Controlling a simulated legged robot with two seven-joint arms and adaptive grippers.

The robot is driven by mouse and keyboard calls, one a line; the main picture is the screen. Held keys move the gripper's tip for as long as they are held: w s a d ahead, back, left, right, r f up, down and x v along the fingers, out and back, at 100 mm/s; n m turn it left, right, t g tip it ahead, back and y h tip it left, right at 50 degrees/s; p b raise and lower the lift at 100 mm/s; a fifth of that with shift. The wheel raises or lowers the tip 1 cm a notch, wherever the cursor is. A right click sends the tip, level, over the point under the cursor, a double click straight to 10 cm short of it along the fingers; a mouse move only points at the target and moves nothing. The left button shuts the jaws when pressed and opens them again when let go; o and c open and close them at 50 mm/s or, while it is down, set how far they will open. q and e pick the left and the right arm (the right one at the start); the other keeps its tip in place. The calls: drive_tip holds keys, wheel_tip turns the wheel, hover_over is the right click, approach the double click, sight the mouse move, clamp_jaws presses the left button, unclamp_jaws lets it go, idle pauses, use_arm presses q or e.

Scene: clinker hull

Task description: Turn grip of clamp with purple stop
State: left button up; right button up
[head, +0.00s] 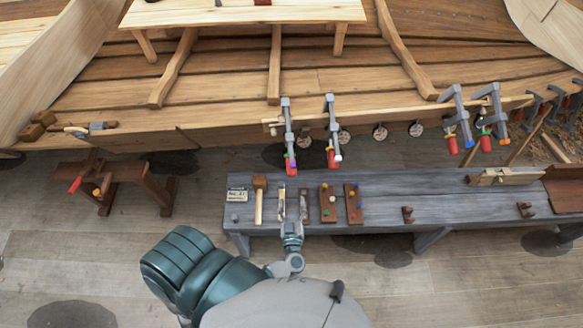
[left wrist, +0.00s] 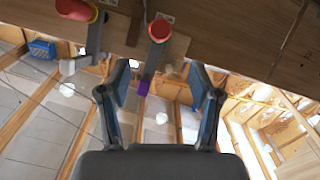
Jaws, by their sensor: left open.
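The clamp with the purple stop (left wrist: 143,88) shows in the left wrist view, with its round red grip (left wrist: 160,30) beyond my fingertips. In the head view I take it to be the left clamp (head: 289,135) of the middle pair, hanging from the hull plank with its red grip (head: 291,165) low; its stop's colour is hard to read there. My left gripper (head: 292,205) is open and empty, below this clamp over the bench's front part. In the left wrist view the open left gripper (left wrist: 160,82) has the purple stop between its fingers in the picture, with no contact visible. My right gripper is not in view.
A neighbouring clamp (head: 332,130) has a white stop (left wrist: 68,66) and a red grip (left wrist: 75,10). More clamps (head: 458,118) hang at right. The grey bench (head: 455,185) holds a mallet (head: 259,198) and peg boards (head: 353,203). Bare floor lies in front.

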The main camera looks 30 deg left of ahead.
use_arm(q)
drive_tip(key=x, duration=1.4)
drive_tip(key=shift+w+a, duration=0.15)
drive_tip(key=shift+w, duration=0.05)
drive_tip(key=shift+r, duration=0.1)
drive_tip(key=c, duration=1.1)
drive_tip(key=shift+n+t+h, duration=0.6)
drive_tip(key=shift+n, duration=0.1)
drive_tip(key=shift+c, duration=0.2)
drive_tip(key=shift+n+t+h+b, duration=0.3)
drive_tip(key=shift+n+t+b, duration=0.1)
drive_tip(key=shift+n+b, duration=0.15)
